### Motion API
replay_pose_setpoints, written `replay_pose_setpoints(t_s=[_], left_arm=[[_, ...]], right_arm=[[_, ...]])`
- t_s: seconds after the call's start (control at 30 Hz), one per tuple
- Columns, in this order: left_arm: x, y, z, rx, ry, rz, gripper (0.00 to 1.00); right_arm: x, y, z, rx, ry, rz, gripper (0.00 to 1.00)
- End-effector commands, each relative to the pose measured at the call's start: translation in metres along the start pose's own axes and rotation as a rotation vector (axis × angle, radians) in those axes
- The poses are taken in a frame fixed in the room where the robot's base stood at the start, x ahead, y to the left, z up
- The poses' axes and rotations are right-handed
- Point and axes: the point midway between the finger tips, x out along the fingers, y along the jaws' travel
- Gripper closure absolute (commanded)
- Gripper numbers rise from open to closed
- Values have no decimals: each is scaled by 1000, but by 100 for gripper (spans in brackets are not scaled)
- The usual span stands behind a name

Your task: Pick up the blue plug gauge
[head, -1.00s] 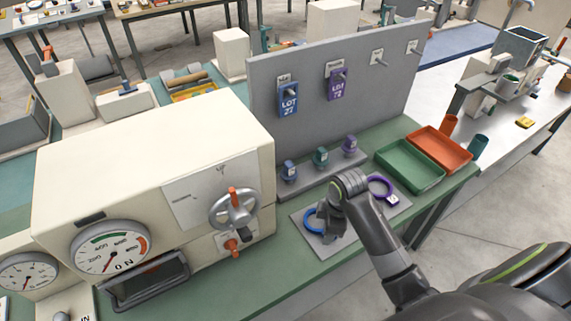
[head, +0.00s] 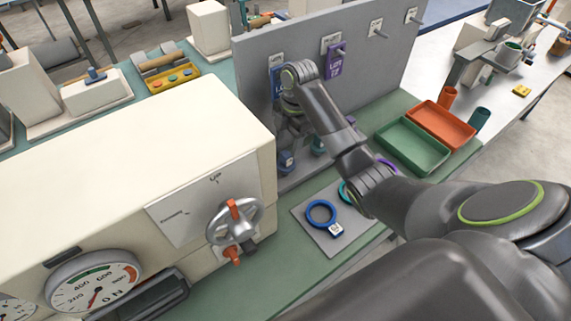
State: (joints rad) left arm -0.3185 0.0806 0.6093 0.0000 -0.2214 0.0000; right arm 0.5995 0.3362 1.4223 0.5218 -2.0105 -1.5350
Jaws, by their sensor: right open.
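The blue plug gauge (head: 286,163) stands upright at the left end of the low rack at the foot of the grey board. A teal plug gauge (head: 318,148) stands to its right, partly behind my right arm. My right gripper (head: 293,128) is open and points down in front of the board, just above the blue plug gauge and apart from it as far as I can see. The arm's wrist partly covers the blue tag (head: 276,84) on the board. My left gripper is out of view.
A grey mat (head: 310,235) holds a blue ring (head: 321,213), with teal and purple rings partly hidden by my arm. Green (head: 412,146) and orange (head: 442,125) trays lie to the right. A cream machine (head: 120,170) with a handwheel (head: 235,221) stands close on the left.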

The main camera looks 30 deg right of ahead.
Motion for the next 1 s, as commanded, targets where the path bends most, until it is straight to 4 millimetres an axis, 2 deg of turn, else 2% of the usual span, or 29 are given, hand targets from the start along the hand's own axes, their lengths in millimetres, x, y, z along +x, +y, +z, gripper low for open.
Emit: replay_pose_setpoints(t_s=[0.03,0.23,0.3,0.4,0.6,1.0], left_arm=[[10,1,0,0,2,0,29],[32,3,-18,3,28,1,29],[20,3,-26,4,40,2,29],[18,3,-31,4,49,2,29],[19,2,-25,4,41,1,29],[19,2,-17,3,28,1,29]], right_arm=[[11,0,0,0,1,-1,45],[36,-1,1,1,0,-1,45],[42,-1,-1,1,2,-4,45],[51,-1,0,1,-1,-1,45],[53,0,0,1,-2,0,45],[52,0,0,1,-2,0,95]])
